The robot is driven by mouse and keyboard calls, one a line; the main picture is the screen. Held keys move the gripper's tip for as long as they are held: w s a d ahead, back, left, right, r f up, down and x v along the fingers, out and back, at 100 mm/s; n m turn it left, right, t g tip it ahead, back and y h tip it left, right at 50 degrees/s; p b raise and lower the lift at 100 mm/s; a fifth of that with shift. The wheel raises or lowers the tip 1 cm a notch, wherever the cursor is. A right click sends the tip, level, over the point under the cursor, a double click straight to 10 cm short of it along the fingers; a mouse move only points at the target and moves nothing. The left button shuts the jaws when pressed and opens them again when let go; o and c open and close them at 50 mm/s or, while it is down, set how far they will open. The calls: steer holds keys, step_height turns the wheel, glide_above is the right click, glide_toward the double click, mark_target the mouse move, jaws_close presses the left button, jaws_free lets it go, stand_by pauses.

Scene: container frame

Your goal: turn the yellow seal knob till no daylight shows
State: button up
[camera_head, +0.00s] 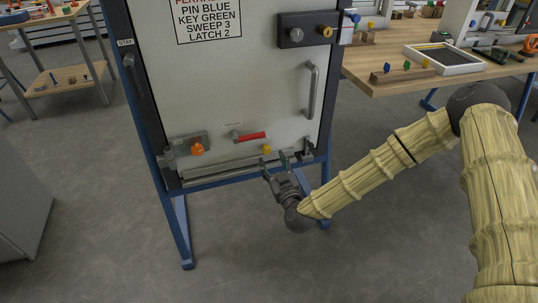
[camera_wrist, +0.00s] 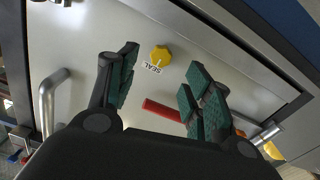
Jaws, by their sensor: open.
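The yellow seal knob (camera_head: 266,149) sits low on the pale door panel (camera_head: 275,85), just above its bottom edge. In the wrist view the knob (camera_wrist: 160,54) shows with a "SEAL" label beside it. My gripper (camera_head: 275,164) is open and empty in front of the lower door, just below the knob in the head view. In the wrist view the knob appears between the two green-padded fingers (camera_wrist: 163,72), farther off than they are, with no contact visible. A grey strip (camera_head: 235,170) runs along the door's bottom; I cannot tell whether daylight shows there.
A red lever (camera_head: 250,136) is close by on the door, with an orange knob (camera_head: 197,149) to its left. A vertical metal handle (camera_head: 312,90) stands out at the right. A dark plate (camera_head: 308,29) with two knobs is above. A wooden workbench (camera_head: 385,83) stands right.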

mark_target(268, 151)
steer(key=shift+b+x, duration=0.35)
steer(key=shift+x, duration=2.55)
steer(key=shift+c, duration=0.3)
steer(key=c, duration=0.9)
